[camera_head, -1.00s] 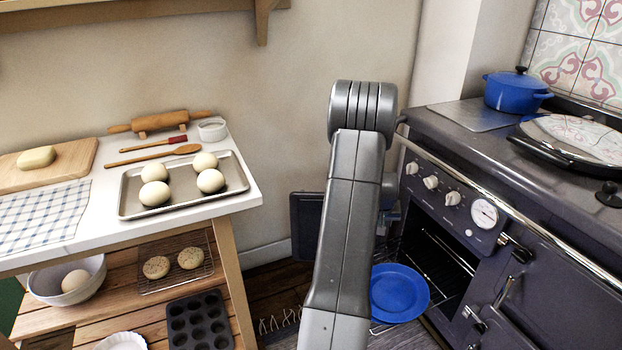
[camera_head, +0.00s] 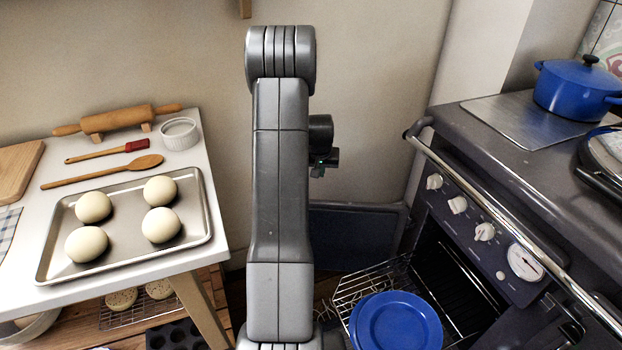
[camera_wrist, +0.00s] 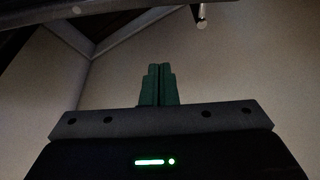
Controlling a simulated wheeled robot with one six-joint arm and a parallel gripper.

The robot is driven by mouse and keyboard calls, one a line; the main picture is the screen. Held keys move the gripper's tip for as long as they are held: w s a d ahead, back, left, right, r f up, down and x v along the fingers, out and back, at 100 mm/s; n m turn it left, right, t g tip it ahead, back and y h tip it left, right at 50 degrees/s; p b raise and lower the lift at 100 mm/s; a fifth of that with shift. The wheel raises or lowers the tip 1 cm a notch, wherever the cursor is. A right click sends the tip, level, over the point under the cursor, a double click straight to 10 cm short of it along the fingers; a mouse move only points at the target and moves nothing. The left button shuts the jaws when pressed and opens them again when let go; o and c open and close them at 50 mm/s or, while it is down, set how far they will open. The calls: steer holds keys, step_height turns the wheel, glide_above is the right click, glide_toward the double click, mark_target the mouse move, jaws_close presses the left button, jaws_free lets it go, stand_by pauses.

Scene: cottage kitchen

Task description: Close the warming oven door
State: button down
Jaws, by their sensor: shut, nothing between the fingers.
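The warming oven door (camera_head: 355,235) is a dark panel standing open at the left side of the oven's opening, partly hidden by my arm. The warming oven (camera_head: 452,285) shows a dark inside. A wire rack (camera_head: 372,284) sticks out of it with blue plates (camera_head: 398,325) on it. In the wrist view, my gripper (camera_wrist: 158,84) has its green fingers together with nothing between them. It points at bare wall there, and no door contact shows.
A chrome rail (camera_head: 500,215) runs along the stove front above the knobs. A blue pot (camera_head: 575,88) stands on the stove. At left, a table holds a tray (camera_head: 205,225) of dough balls. A gap of floor lies between table and stove.

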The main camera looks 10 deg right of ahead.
step_height(320, 180, down, 9)
steer(key=s+b, duration=0.1)
stand_by(0.7)
steer(key=shift+s+a, duration=0.1)
